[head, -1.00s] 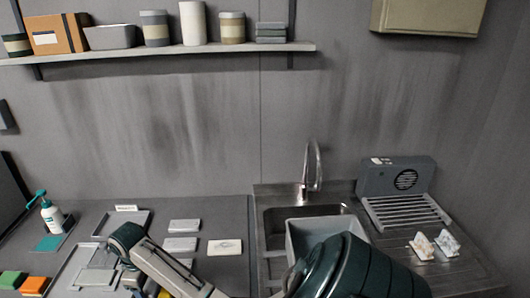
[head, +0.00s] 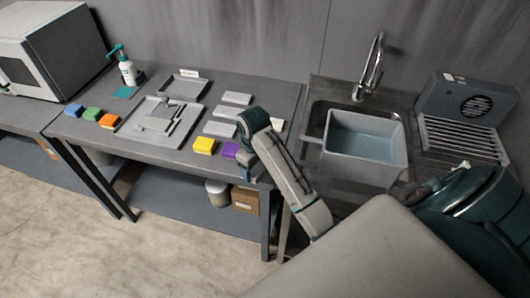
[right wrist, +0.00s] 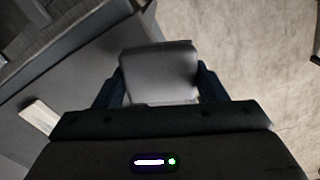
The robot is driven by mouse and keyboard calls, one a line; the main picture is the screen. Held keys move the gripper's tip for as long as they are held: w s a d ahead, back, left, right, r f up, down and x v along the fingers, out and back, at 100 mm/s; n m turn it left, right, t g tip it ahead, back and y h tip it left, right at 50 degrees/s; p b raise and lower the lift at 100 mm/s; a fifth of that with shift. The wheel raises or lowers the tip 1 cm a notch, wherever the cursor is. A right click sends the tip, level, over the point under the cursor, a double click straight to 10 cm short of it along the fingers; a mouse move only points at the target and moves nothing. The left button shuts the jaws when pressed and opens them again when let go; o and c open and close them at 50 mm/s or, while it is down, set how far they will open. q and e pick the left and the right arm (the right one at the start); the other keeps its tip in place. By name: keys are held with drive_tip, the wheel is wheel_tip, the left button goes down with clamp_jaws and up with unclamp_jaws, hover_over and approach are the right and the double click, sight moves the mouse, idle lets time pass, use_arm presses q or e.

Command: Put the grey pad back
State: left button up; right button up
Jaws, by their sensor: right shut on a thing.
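My right gripper (head: 246,173) is at the front edge of the table in the head view, mostly hidden behind its own arm. In the right wrist view the gripper (right wrist: 160,88) is shut on a grey pad (right wrist: 158,65), a smooth block between its two dark blue fingers. The held pad cannot be made out in the head view. Beside the gripper on the table are a purple pad (head: 230,152) and a yellow pad (head: 204,146). Blue (head: 76,115), green (head: 92,114) and orange (head: 108,121) pads sit in a row farther left. My left gripper is not in view.
A shallow tray (head: 128,128) with grey pieces lies mid-table; a labelled tray (head: 184,88) lies behind it. Several light grey blocks (head: 228,113) lie right of them. A pump bottle (head: 128,70) stands at the back. The sink (head: 318,112) with a grey tub (head: 366,160) is right.

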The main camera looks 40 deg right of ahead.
drive_tip(key=w+d, duration=0.3)
drive_tip(key=shift+w+d+f+b, duration=0.1)
drive_tip(key=shift+d+f+b, duration=0.15)
drive_tip(key=shift+d+b, duration=0.15)
drive_tip(key=shift+w+d+p, duration=0.9)
drive_tip(key=shift+d, duration=0.1)
drive_tip(key=shift+w+d, duration=0.4)
drive_tip(key=shift+w+d+f+p, duration=0.15)
drive_tip(key=shift+f+p, duration=0.1)
drive_tip(key=shift+p, duration=0.3)
wheel_tip(320, 180, down, 3)
drive_tip(key=shift+r+p, duration=0.2)
drive_tip(key=shift+p, duration=0.5)
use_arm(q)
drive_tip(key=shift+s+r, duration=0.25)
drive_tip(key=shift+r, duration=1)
use_arm(e)
drive_tip(key=shift+f, duration=0.35)
drive_tip(key=shift+f, duration=0.15)
drive_tip(key=o, duration=1)
drive_tip(key=shift+c, duration=0.2)
